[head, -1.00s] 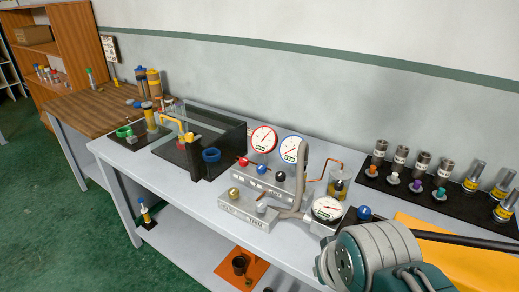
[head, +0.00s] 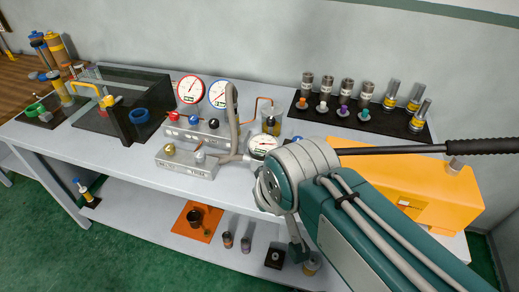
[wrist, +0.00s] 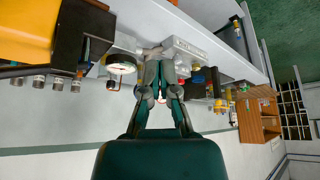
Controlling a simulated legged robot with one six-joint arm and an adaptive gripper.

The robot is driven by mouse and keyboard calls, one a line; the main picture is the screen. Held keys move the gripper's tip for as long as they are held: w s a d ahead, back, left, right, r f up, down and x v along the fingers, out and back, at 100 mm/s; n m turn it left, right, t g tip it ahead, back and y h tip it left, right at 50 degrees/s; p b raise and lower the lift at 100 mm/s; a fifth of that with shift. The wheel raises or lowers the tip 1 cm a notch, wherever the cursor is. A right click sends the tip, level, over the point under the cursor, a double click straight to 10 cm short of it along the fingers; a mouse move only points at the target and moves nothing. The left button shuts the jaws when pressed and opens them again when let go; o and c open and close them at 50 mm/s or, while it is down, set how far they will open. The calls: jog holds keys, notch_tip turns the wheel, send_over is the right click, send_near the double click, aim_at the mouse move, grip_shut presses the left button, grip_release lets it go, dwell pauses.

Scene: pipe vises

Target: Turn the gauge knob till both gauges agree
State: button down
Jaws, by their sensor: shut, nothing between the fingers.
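A red-rimmed gauge (head: 190,89) and a blue-rimmed gauge (head: 219,92) stand side by side at the back of the bench; their needles are too small to compare surely. In front, a grey manifold carries a red knob (head: 174,114), a blue knob (head: 194,119) and a black knob (head: 213,123). A lower block has a brass knob (head: 170,149). A white-faced gauge (head: 262,146) sits to its right. I cannot tell which is the gauge knob. My gripper (wrist: 160,72) is shut and empty in the wrist view, over the manifold area; any contact is unclear.
A grey curved tube (head: 234,118) rises before the gauges. A dark glass-sided box (head: 110,118) stands left. Several fittings stand on a black mat (head: 345,118) at the back right. An orange case (head: 390,190) lies at the right, with a long-handled bar (head: 390,150) above it.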

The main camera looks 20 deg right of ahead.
dwell(0.4)
jog(key=c, duration=0.8)
grip_release()
jog(key=shift+w+r, duration=0.1)
jog(key=o, duration=0.4)
jog(key=shift+w+d+r, duration=0.1)
jog(key=shift+w+r, duration=0.15)
jog(key=w+d+r+n+g, duration=0.1)
jog(key=w+d+r+n, duration=0.15)
jog(key=w+r, duration=0.35)
jog(key=n+g, duration=0.5)
jog(key=n, duration=0.4)
send_over(270, 118)
notch_tip(270, 118, down, 4)
jog(key=r, duration=0.1)
jog(key=shift+n, duration=0.25)
notch_tip(270, 118, down, 11)
jog(key=shift+f, duration=0.1)
